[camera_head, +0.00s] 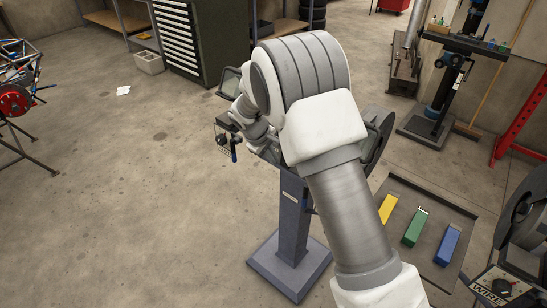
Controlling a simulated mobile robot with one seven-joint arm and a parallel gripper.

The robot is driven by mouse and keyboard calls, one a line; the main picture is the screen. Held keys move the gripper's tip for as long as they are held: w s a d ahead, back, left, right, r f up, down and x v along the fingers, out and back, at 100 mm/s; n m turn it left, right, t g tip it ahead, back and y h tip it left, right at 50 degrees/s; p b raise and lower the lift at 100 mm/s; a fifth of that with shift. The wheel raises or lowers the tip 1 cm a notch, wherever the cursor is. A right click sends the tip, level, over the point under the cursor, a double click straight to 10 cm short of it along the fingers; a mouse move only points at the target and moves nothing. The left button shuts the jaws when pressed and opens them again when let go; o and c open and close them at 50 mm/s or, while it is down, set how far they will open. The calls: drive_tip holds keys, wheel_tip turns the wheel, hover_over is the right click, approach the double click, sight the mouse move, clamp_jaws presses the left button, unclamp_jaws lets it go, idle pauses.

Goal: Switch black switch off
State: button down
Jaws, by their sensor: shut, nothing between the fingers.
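A blue-grey pedestal grinder (294,215) stands in the middle, on a square base plate. My white and grey arm reaches up from the lower right and covers most of its head. A dark wheel guard (375,143) shows right of my arm, and a clear shield (230,81) shows at its upper left. A small unit with a black knob (222,139) sits at the left end of the head, beside my wrist; I cannot tell if it is the black switch. No other switch is visible. My gripper's fingers are hidden by my arm and wrist.
Yellow (388,208), green (415,227) and blue (447,245) blocks lie on a dark floor mat right of the pedestal. A wire machine (505,285) stands at lower right. Another stand (435,105) is at upper right. Floor at left is mostly clear.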

wheel_tip(320, 180, up, 10)
drive_tip(key=s+a, duration=0.1)
drive_tip(key=shift+s+p, duration=0.2)
drive_tip(key=shift+p, duration=0.15)
drive_tip(key=s+d+r+m+y, duration=0.2)
drive_tip(key=s+d+r+m, duration=0.3)
drive_tip(key=s+d+r, duration=0.9)
drive_tip(key=s+d+r+m, duration=0.1)
drive_tip(key=s+m, duration=0.1)
drive_tip(key=s, duration=0.7)
drive_tip(key=s+d+r+m+t+y+p, duration=0.1)
drive_tip(key=s+d+m, duration=0.1)
drive_tip(key=s, duration=0.7)
drive_tip(key=shift+s+d+r+m+t+p, duration=0.15)
drive_tip(key=shift+s+d+m+t+p, duration=0.2)
drive_tip(key=shift+m, duration=0.35)
